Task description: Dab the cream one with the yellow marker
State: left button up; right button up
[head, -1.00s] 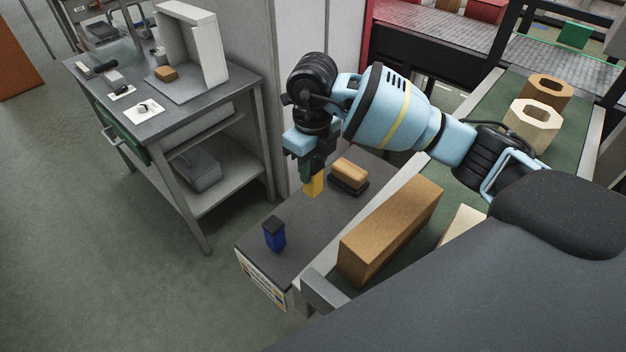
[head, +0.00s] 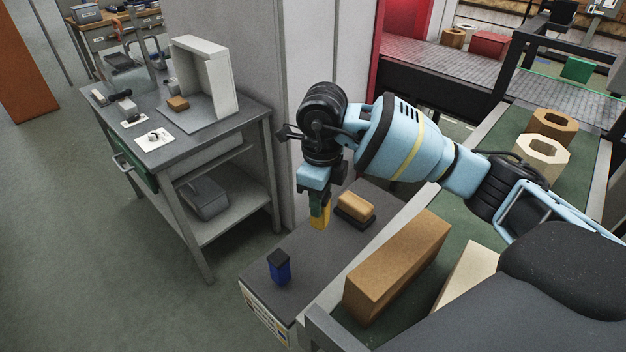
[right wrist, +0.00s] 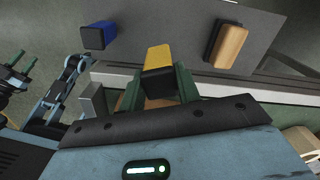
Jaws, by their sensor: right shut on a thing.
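My right gripper (head: 318,197) is shut on the yellow marker (head: 319,217), which points down over the dark side shelf (head: 310,255). In the right wrist view the yellow marker (right wrist: 158,55) sticks out from between the fingers, with its black part nearest them. I cannot tell whether its tip touches the shelf. A cream hollow block (head: 543,155) stands on the green belt at the right, well away from the gripper. A second cream block (head: 467,275) lies nearer, partly hidden by my own body.
A blue marker (head: 279,267) with a black top stands on the shelf. A tan block on a black base (head: 356,205) lies beside the gripper. A long brown block (head: 398,265) and a brown hollow block (head: 554,124) are on the green belt (head: 480,225).

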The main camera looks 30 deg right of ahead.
jog(key=n, duration=0.1)
jog(key=s+n, duration=0.1)
jog(key=n, duration=0.2)
jog(key=shift+s+a+f, duration=0.1)
jog(key=shift+s+a, duration=0.15)
jog(key=s+a+n, duration=0.1)
jog(key=s+n, duration=0.4)
jog(key=n, duration=0.7)
jog(key=s+a+f+n, duration=0.1)
jog(key=s+n, duration=0.3)
jog(key=n, duration=0.8)
jog(key=shift+s+f, duration=0.3)
jog(key=shift+s, duration=0.05)
